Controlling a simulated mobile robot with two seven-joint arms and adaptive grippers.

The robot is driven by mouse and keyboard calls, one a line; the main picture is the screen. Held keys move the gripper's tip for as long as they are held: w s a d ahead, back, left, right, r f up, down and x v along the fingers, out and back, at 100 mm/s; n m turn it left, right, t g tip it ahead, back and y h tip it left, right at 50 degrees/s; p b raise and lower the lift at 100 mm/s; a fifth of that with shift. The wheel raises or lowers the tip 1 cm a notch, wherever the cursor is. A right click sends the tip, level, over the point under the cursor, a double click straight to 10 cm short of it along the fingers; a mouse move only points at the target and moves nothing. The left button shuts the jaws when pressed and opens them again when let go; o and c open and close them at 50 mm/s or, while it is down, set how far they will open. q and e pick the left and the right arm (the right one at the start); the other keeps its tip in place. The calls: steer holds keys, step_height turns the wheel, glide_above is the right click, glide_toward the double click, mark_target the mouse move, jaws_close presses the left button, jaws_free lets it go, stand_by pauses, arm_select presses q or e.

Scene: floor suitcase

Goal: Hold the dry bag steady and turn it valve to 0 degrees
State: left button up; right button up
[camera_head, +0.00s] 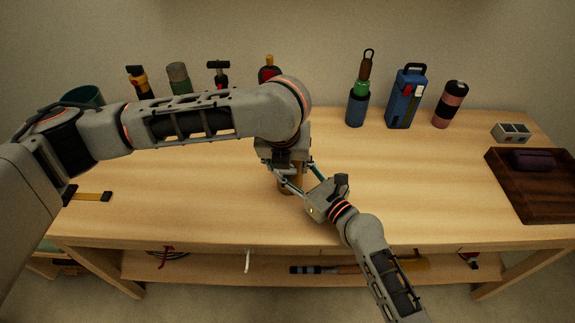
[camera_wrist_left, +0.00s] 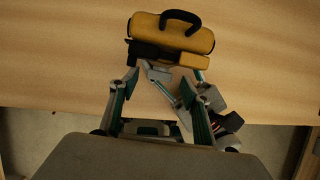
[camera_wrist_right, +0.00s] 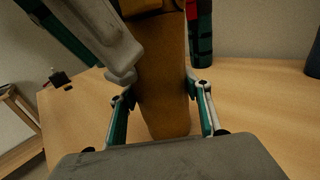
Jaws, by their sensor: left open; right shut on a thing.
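The ochre dry bag (camera_head: 287,184) stands upright on the workbench, mostly hidden by my arms in the head view. In the left wrist view the bag (camera_wrist_left: 172,38) shows from above with a dark loop (camera_wrist_left: 181,17) on top. My right gripper (camera_head: 298,184) is shut on the bag; in the right wrist view its fingers (camera_wrist_right: 161,108) flank the bag's body (camera_wrist_right: 163,85). My left gripper (camera_head: 286,168) points down over the bag. Its fingers (camera_wrist_left: 160,92) are apart with nothing held between them. I cannot tell the valve's angle.
Several bottles and tools stand along the back, including a blue case (camera_head: 404,98), a blue bottle (camera_head: 357,108) and a pink-banded flask (camera_head: 450,104). A dark wooden tray (camera_head: 540,205) is at the right. A yellow-handled item (camera_head: 92,196) lies left.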

arm_select(q)
steer(key=v, duration=1)
arm_select(e)
steer(key=shift+r, duration=0.1)
steer(key=o, duration=1.5)
